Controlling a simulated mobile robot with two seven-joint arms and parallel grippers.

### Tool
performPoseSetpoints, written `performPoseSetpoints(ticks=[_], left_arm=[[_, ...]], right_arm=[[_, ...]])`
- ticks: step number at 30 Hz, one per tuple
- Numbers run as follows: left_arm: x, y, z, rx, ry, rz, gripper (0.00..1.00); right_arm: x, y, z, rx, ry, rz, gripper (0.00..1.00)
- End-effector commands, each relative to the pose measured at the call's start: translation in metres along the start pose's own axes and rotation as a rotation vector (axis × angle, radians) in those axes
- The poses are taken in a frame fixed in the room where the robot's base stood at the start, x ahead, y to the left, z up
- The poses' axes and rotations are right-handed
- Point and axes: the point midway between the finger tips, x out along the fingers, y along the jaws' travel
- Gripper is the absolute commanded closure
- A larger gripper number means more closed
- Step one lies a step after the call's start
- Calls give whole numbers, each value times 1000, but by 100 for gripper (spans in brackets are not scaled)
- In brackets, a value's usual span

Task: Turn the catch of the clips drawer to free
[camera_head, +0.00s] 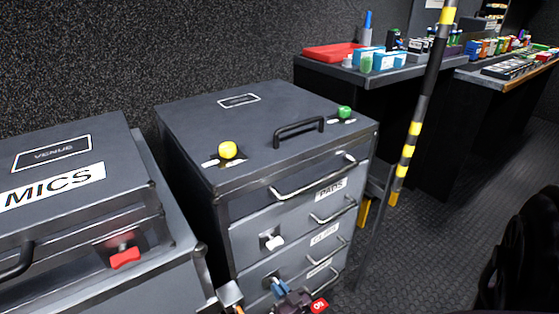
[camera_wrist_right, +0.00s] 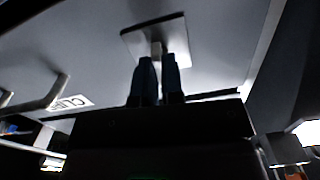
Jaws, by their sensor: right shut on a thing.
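The clips drawer (camera_head: 305,254) is a grey drawer front under the pads drawer in the dark cabinet, with a white label and a bar handle. Its catch (camera_wrist_right: 157,48) is a small pale knob on a square grey plate (camera_wrist_right: 174,34) in the right wrist view. My right gripper (camera_head: 279,287) is at the left part of the clips drawer, and its blue fingers (camera_wrist_right: 158,66) are shut on the catch. The fingers hide most of the catch, so its turn is hard to tell. My left gripper is not in view.
The pads drawer (camera_head: 300,215) above has a white catch (camera_head: 272,241). A case labelled MICS (camera_head: 70,170) with a red catch (camera_head: 125,257) stands close on the left. A yellow-and-black striped pole (camera_head: 409,150) rises at the right.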

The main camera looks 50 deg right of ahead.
Motion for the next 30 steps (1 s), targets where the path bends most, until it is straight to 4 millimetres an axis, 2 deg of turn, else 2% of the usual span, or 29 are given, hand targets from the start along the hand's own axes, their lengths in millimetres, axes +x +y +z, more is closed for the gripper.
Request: performPoseSetpoints(ticks=[11,12,17,30], left_arm=[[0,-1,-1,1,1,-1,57],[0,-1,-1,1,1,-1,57],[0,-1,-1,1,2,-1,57],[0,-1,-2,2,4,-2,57]], right_arm=[[0,0,0,-4,0,0,100],[0,0,0,-4,0,0,89],[0,0,0,-3,0,0,66],[-1,0,0,-3,0,-1,66]])
